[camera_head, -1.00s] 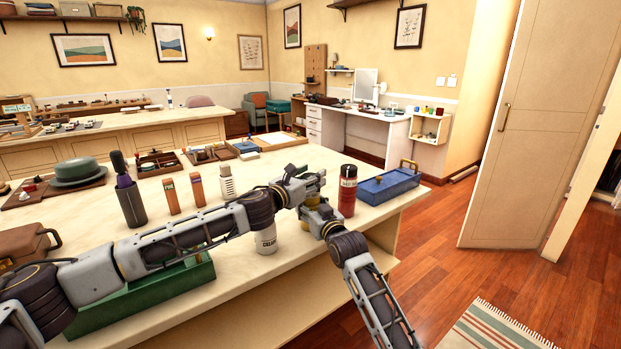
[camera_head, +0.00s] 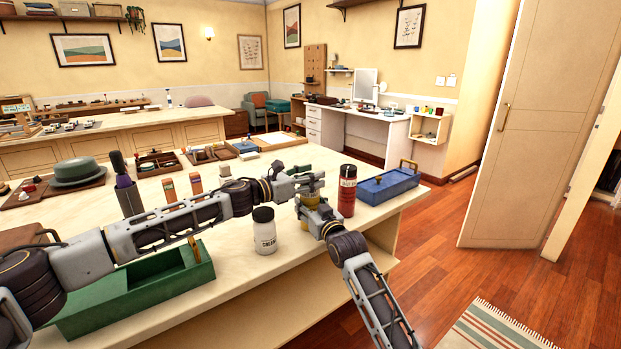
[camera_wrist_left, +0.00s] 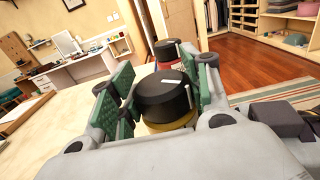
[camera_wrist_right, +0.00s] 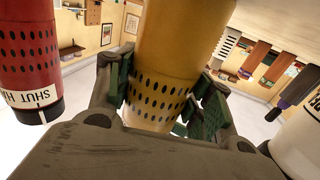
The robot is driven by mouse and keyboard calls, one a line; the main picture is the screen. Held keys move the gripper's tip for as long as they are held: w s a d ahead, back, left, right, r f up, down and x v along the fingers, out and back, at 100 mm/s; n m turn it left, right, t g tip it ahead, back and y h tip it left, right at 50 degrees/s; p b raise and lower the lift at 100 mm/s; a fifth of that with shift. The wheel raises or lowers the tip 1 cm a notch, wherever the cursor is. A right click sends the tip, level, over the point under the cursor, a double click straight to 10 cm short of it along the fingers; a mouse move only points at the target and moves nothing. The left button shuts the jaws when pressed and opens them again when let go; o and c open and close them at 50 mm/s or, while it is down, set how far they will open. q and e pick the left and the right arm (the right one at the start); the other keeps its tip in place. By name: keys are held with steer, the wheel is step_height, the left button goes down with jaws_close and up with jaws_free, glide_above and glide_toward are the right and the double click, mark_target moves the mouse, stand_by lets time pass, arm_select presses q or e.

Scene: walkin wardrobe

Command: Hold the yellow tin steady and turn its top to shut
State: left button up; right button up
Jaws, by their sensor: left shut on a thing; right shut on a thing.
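The yellow tin (camera_head: 311,201) stands upright near the right front edge of the table, mostly hidden by my grippers in the head view. My left gripper (camera_head: 308,183) is shut on its black top (camera_wrist_left: 163,98) from above; yellow (camera_wrist_left: 172,125) shows just under the top in the left wrist view. My right gripper (camera_wrist_right: 160,98) is shut around the tin's yellow body, which has rows of dark dots (camera_wrist_right: 150,92) in the right wrist view. I cannot tell whether the top sits fully down.
A red bottle with a black cap (camera_head: 347,195) stands close right of the tin. A white cream jar (camera_head: 264,232) stands to its left. A blue box (camera_head: 388,186) lies further right, a green open box (camera_head: 140,296) at front left.

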arm_select(q)
steer(key=shift+w+a, duration=0.1)
stand_by(0.3)
steer(key=o, duration=1.1)
steer(key=shift+c, duration=0.2)
steer(key=shift+s+a, duration=0.1)
steer(key=shift+s, duration=0.1)
steer(key=v, duration=1.1)
steer(key=shift+a, duration=0.3)
steer(key=shift+s, duration=0.1)
